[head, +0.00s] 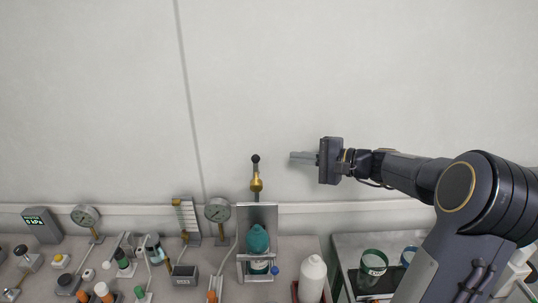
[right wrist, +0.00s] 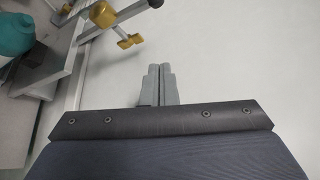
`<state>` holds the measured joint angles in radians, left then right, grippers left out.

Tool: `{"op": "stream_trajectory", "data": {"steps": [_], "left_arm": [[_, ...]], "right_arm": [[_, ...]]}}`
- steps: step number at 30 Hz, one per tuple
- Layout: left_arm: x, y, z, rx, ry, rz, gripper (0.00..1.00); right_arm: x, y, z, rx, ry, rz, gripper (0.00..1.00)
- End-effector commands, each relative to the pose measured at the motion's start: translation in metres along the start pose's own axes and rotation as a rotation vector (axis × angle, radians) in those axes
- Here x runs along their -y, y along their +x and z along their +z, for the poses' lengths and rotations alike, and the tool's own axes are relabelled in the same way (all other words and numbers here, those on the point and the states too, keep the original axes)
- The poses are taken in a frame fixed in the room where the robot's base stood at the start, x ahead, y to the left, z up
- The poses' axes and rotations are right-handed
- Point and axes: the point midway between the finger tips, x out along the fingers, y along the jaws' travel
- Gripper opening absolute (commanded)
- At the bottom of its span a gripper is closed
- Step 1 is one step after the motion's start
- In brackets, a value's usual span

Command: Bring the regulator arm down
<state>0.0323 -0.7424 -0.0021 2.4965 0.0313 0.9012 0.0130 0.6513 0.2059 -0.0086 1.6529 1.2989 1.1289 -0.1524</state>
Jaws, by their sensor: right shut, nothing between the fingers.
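In the right wrist view, brass parts (right wrist: 130,41) and a black tip (right wrist: 155,3) show at the top, beyond the fingers. My right gripper (head: 292,158) is shut and empty, pointing left, a little right of the knob at about its height in the picture, apart from it. In the right wrist view its fingertips (right wrist: 158,67) are together. My left gripper is out of view.
Gauges (head: 217,212), a display box (head: 42,224) and several small testers crowd the bench on the left. A white bottle (head: 312,277) stands right of the stand. A green-rimmed jar (head: 374,265) sits in a tray farther right. The wall space above is clear.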

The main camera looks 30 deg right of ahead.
Motion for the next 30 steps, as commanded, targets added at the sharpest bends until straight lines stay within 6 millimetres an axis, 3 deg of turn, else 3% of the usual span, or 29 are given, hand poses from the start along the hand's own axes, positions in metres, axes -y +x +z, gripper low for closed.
{"op": "stream_trajectory", "data": {"steps": [15,21,30], "left_arm": [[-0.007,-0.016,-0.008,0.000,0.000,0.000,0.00],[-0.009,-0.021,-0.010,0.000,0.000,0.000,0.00],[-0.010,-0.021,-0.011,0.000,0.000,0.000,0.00]], "right_arm": [[0.001,0.097,0.005,0.004,-0.002,0.004,0.00],[0.002,0.084,0.032,0.002,-0.003,0.003,0.00],[-0.001,0.081,0.040,0.002,-0.002,0.003,0.00]]}}
